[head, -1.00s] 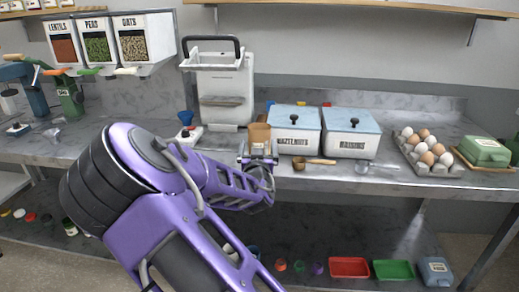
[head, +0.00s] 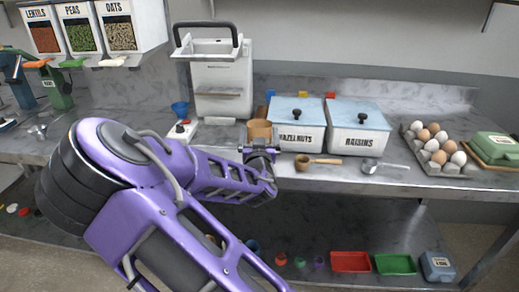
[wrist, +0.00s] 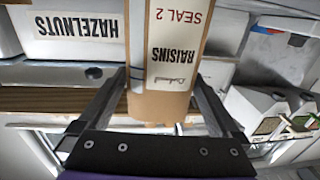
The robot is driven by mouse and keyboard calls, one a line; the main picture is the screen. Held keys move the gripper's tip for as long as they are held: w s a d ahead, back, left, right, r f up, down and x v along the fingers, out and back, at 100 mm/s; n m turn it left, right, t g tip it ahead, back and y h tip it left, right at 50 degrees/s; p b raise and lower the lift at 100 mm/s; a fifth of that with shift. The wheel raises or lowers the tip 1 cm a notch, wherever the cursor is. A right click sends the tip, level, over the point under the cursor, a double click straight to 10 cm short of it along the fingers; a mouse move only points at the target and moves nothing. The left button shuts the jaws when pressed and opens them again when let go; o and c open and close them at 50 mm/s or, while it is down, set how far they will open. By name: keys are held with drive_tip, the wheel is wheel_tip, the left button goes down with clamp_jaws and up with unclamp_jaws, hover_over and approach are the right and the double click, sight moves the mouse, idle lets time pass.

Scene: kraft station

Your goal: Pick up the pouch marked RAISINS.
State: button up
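The brown RAISINS pouch (wrist: 160,105), with a white label reading RAISINS and SEAL 2, stands large in the middle of the wrist view. In the head view the brown pouch (head: 260,130) is on the counter, left of the HAZELNUTS bin, its lower part hidden by my gripper (head: 260,152). In the wrist view my gripper (wrist: 160,78) is open, one finger on each side of the pouch. The fingertips are close to its edges; I cannot tell whether they touch it.
The white HAZELNUTS bin (head: 300,143) and RAISINS bin (head: 358,140) stand right of the pouch. A wooden scoop (head: 317,160) and a metal scoop (head: 380,165) lie in front. A white appliance (head: 222,95) is behind left. An egg tray (head: 437,150) is farther right.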

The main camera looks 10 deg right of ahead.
clamp_jaws()
idle(0.3)
